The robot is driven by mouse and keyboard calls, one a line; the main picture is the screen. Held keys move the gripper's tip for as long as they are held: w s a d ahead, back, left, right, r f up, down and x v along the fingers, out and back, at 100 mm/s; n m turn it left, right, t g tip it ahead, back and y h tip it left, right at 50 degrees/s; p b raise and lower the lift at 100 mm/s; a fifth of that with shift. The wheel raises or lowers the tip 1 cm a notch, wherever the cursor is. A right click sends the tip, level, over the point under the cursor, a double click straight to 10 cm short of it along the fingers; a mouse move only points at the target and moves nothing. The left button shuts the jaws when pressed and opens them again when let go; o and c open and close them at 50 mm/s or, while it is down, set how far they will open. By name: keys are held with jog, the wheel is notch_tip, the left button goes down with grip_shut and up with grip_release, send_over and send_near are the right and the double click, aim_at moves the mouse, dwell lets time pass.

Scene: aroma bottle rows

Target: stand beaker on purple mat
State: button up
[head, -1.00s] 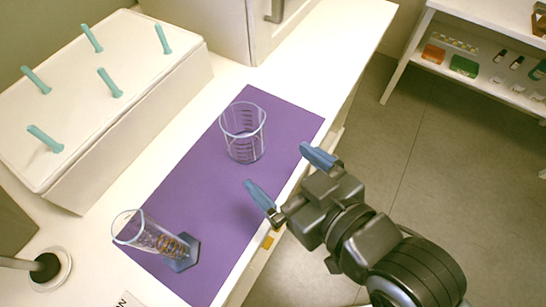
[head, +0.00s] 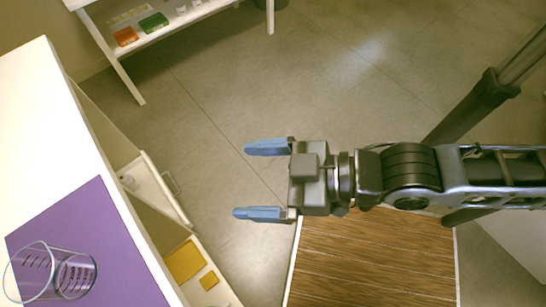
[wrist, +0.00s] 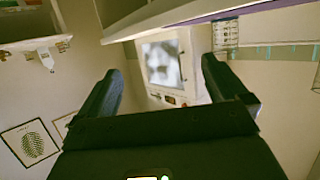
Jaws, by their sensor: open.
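In the wrist view, which looks upside down, the beaker (wrist: 226,34) shows small beside a strip of the purple mat (wrist: 212,16). My gripper (head: 262,180) is open and empty, out over the floor to the right of the counter, well apart from the beaker. Its two blue fingers point left.
Below the white counter (head: 40,130), drawers stand open; one holds yellow pieces (head: 185,262). A wood-topped surface (head: 375,265) lies below my arm. A shelf with small boxes (head: 150,25) stands at the back. Floor between is clear.

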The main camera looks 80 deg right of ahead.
jog(key=s+d+r+m+h, duration=0.1)
jog(key=s+d+r, duration=0.1)
jog(key=s, duration=0.4)
jog(key=shift+s+d+r+h, duration=0.15)
jog(key=shift+s+r+h, duration=0.1)
jog(key=shift+s+h, duration=0.05)
